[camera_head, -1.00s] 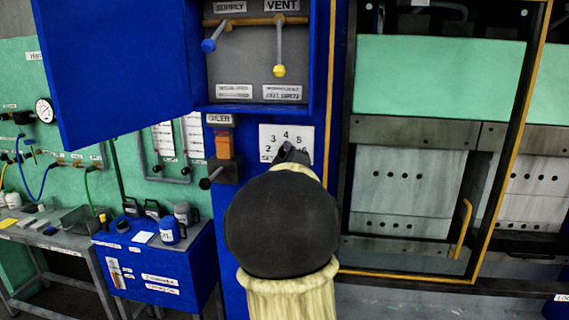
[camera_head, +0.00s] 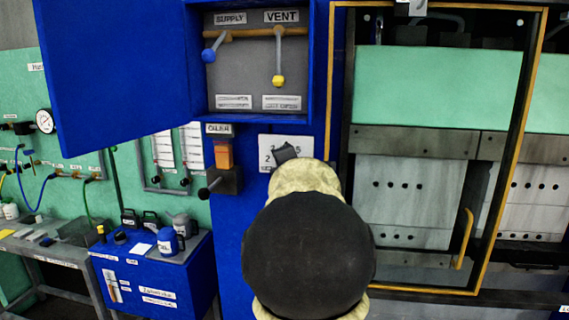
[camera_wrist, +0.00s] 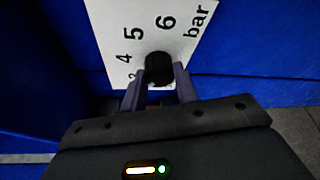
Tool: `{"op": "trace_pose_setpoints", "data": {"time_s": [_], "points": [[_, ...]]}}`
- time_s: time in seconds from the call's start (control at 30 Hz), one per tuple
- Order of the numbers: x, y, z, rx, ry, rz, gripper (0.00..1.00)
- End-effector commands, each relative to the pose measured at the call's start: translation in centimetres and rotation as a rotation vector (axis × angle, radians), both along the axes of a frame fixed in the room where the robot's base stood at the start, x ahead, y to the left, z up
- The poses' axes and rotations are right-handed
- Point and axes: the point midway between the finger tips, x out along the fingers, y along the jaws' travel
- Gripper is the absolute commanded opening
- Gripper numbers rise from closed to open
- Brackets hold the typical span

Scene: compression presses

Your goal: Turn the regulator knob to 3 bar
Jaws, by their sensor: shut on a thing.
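The regulator knob (camera_wrist: 158,68) is a small black round knob in front of a white dial plate (camera_wrist: 182,25) in the wrist view. The plate shows the numbers 4, 5, 6 and "bar"; a further number by the finger is partly cut off. My gripper (camera_wrist: 160,80) is shut on the knob, with one finger on each side of it. No pointer mark on the knob can be made out. In the head view the plate (camera_head: 268,143) sits on the blue panel, and my arm and gripper (camera_head: 285,153) hide the knob and most of the numbers.
An oiler (camera_head: 223,165) with a black handle is just left of the plate. An open blue cabinet (camera_head: 255,70) with supply and vent levers is above. A yellow-framed press door (camera_head: 333,60) stands close on the right. A blue cart (camera_head: 165,285) is at lower left.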

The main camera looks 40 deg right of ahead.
Motion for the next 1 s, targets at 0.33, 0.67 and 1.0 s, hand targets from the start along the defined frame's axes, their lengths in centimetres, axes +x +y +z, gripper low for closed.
{"op": "trace_pose_setpoints", "data": {"time_s": [0.33, 0.67, 1.0], "points": [[0.11, 0.15, -0.1, -0.087, 0.106, 0.003, 0.07], [0.14, 0.18, -0.23, -0.095, 0.118, 0.004, 0.07], [0.1, 0.13, -0.15, -0.095, 0.115, 0.003, 0.52]]}}
